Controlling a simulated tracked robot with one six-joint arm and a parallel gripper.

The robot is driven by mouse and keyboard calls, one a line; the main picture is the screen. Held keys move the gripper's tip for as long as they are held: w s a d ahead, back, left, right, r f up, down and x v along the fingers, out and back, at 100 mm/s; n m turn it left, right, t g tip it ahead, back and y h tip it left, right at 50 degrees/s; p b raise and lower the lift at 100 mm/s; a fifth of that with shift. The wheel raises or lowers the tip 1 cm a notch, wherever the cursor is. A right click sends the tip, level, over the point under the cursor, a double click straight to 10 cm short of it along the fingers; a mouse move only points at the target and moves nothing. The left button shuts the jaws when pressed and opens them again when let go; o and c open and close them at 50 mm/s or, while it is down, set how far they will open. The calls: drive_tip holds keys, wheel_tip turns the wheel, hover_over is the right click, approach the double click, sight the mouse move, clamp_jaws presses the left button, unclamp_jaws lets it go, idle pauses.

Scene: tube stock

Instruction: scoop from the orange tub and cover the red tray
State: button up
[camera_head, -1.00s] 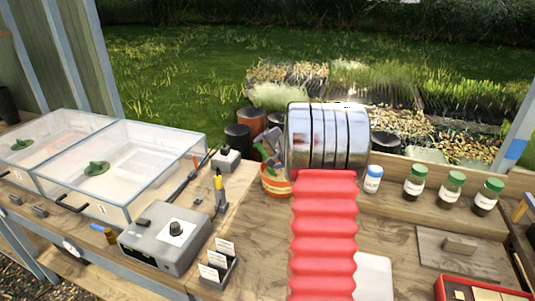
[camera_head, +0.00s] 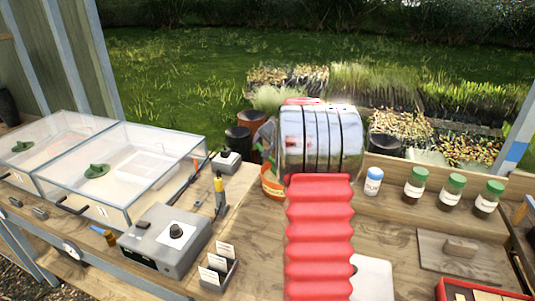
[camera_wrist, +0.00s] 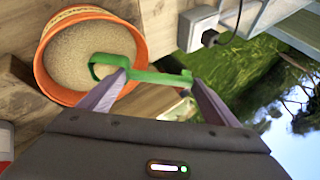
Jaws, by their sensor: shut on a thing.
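The orange tub (camera_head: 271,188) stands on the bench, partly hidden behind my arm. In the wrist view the tub (camera_wrist: 41,75) is full of pale tan granular material (camera_wrist: 85,45). My gripper (camera_wrist: 157,77) is shut on the handle of a green scoop (camera_wrist: 150,76). The scoop's head is over the right side of the tub's opening; whether it touches the material or holds any I cannot tell. In the head view my arm mostly hides the gripper. The red tray (camera_head: 442,289) is at the lower right edge, partly cut off.
A wooden float board (camera_head: 458,253) lies above the tray. A white board (camera_head: 370,279) lies beside my arm. A grey box (camera_head: 165,238) and label holder (camera_head: 218,270) stand left.

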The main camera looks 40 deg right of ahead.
drive_tip(key=shift+r+g, duration=0.2)
drive_tip(key=shift+g, duration=0.1)
wheel_tip(320, 180, up, 11)
drive_tip(key=n+g+h, duration=0.1)
drive_tip(key=g, duration=0.3)
drive_tip(key=shift+g, duration=0.4)
idle(1.2)
